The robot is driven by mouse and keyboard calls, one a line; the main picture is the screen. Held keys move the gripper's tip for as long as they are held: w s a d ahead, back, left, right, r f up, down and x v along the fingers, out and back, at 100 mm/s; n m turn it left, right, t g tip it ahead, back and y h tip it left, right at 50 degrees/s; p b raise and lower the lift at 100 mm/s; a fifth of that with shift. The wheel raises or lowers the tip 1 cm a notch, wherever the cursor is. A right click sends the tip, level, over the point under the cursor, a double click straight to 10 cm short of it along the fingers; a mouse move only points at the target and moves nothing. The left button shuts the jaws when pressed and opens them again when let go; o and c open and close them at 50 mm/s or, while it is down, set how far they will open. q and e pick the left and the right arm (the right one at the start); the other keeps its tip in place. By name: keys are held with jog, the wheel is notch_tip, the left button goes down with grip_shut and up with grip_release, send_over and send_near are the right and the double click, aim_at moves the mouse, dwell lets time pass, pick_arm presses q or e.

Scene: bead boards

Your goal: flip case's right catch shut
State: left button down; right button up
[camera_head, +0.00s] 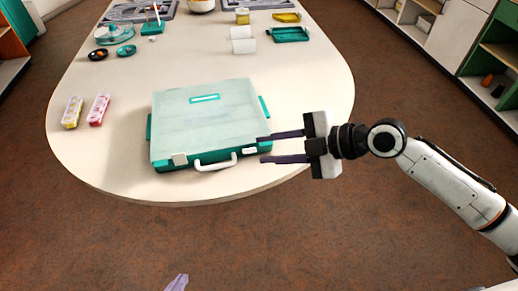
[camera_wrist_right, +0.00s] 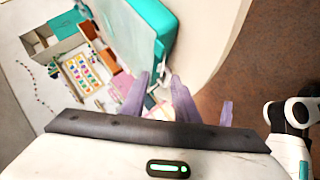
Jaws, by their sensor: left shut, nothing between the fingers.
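The case (camera_head: 205,115) lies on the table with its pale lid down, teal sides and a white handle (camera_head: 214,163) at the front edge. My right gripper (camera_head: 264,149) is open and empty at the case's front right corner, fingertips pointing left, just right of the right catch. My left gripper (camera_head: 177,283) shows only its purple tip at the bottom edge, shut and away from the case.
Two small bead boxes, one yellow (camera_head: 72,112) and one pink (camera_head: 98,110), stand left of the case. Jars, a green tray (camera_head: 290,35) and dishes stand farther back. The table's rounded front edge is close below the case.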

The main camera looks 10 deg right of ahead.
jog(key=v, duration=0.6)
jog(key=shift+s+d+r, duration=0.1)
jog(key=shift+d, duration=0.05)
